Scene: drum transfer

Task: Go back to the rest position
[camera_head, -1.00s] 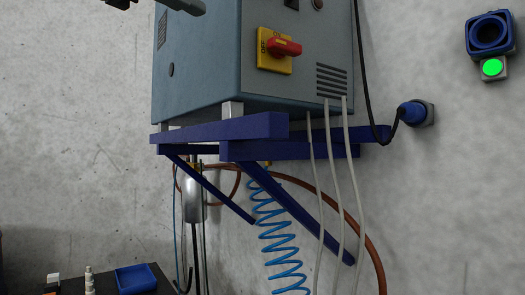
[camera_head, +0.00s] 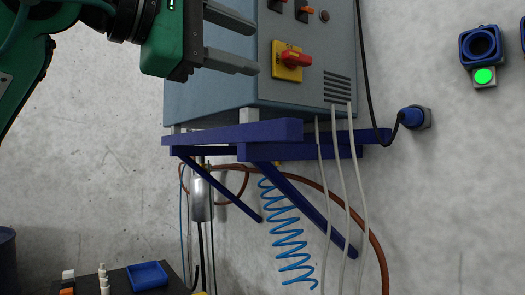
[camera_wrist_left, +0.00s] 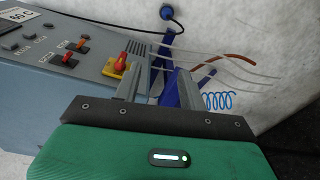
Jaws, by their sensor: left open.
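My left gripper (camera_head: 243,42) comes in from the upper left in the head view, with a green body and two grey fingers. The fingers are apart and nothing is between them. They reach in front of the grey control cabinet (camera_head: 215,99), left of its red rotary switch on a yellow plate (camera_head: 289,62). In the left wrist view, the gripper (camera_wrist_left: 145,72) shows its two fingers pointing away, with the yellow-plated red switch (camera_wrist_left: 119,65) just left of them. I cannot tell whether a finger touches the cabinet. My right gripper is not in view.
The cabinet stands on a blue wall bracket (camera_head: 235,134). A coiled blue hose (camera_head: 287,235) and grey cables hang below. A blue plug (camera_head: 412,117) sits on the right wall. A dark table with a blue tray (camera_head: 147,275) is at lower left. A blue drum (camera_head: 7,262) shows at the left edge.

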